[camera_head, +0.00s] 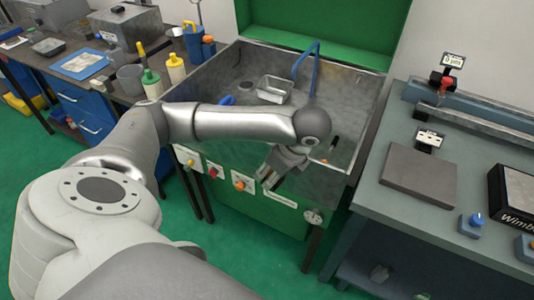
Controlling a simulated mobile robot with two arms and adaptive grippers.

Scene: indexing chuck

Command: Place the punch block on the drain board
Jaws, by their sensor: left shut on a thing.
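My left gripper (268,180) reaches in from the left over the front edge of the parts washer (240,75). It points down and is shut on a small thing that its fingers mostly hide. I take this to be the punch block, but its shape is not clear. The gripper is above the washer's front wall, and I cannot tell its exact height. I cannot surely pick out the drain board; the washer's grey basin floor shows behind my arm. My right gripper is not in view.
The basin holds a metal tray (274,90), a blue hose (306,62) and a blue brush (227,100). The right bench has a grey slab (418,175) and a blue-knobbed piece (471,224). Bottles (176,68) stand on the left bench.

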